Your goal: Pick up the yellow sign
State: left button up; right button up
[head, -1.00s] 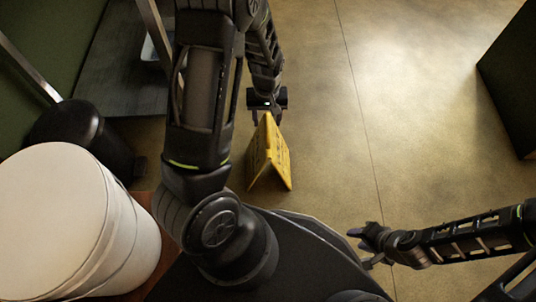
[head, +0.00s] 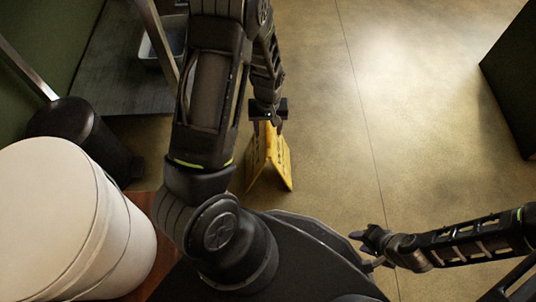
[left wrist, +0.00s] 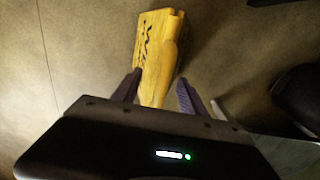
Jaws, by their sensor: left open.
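The yellow sign (head: 270,163) stands on the floor as a folded A-frame, just in front of my base. It also shows in the left wrist view (left wrist: 158,52), with dark lettering on one face. My left gripper (head: 266,124) is at the sign's top edge and hides part of it. In the left wrist view my left gripper (left wrist: 158,90) is open, with one finger on each side of the sign's near end; contact cannot be told. My right gripper (head: 368,248) is at the lower right, away from the sign; its fingers look spread and empty.
A white bucket (head: 60,220) stands at the lower left on a reddish-brown surface. A black bin (head: 75,135) is behind it. A dark platform (head: 115,85) with metal posts lies at the upper left. A dark block (head: 515,80) stands at the right edge. The floor right of the sign is clear.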

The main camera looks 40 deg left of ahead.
pick_arm(q)
jog(key=shift+f, duration=0.7)
grip_shut()
dwell(0.4)
dwell(0.9)
